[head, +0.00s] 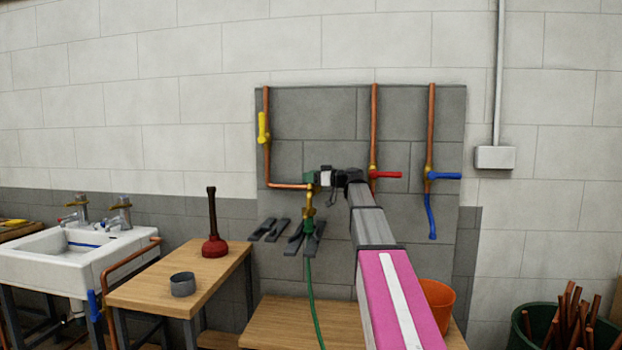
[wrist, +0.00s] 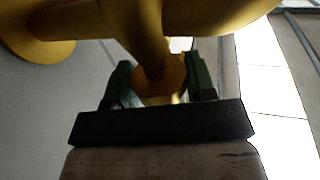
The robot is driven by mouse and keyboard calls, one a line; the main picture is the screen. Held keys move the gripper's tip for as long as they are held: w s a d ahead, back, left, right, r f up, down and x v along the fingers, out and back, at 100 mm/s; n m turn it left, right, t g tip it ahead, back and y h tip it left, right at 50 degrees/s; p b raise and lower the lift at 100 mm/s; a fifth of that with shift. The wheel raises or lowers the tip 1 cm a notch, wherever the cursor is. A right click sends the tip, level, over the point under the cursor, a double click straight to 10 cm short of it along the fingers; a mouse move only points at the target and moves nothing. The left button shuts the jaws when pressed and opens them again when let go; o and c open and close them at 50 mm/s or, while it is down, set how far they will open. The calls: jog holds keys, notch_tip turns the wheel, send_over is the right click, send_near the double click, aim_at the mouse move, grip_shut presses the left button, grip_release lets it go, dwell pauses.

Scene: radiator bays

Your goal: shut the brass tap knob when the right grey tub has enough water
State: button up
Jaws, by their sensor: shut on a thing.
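A brass tap (head: 310,196) hangs at the end of a copper pipe on the grey wall panel, with a green hose (head: 311,300) running down from it. My gripper (head: 314,180) is at the tap's upper part. In the wrist view, its dark green fingers (wrist: 161,86) are shut on the orange-brown brass knob (wrist: 161,80), below the yellow brass tap body (wrist: 185,14). One small grey tub (head: 182,286) stands on the left wooden table; its water level cannot be made out. No second grey tub is seen. The hose's lower end is out of view.
A red plunger (head: 214,247) stands behind the grey tub. Red (head: 386,174) and blue (head: 445,176) valve handles are right of the tap, a yellow one (head: 263,127) left. Grey clamps (head: 270,230) hang below. An orange bucket (head: 438,304) is partly behind my arm.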

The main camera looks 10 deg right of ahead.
jog(key=shift+s+t, duration=0.1)
jog(key=shift+t, duration=0.2)
jog(key=m+t+h, duration=0.3)
jog(key=shift+m+t+h, duration=1.5)
jog(key=shift+m+h, duration=0.5)
jog(key=shift+h, duration=0.9)
jog(key=o, duration=0.9)
jog(key=v, duration=1)
jog(key=shift+s+d+f, duration=0.1)
jog(key=shift+s+f, duration=0.05)
jog(key=shift+s, duration=0.15)
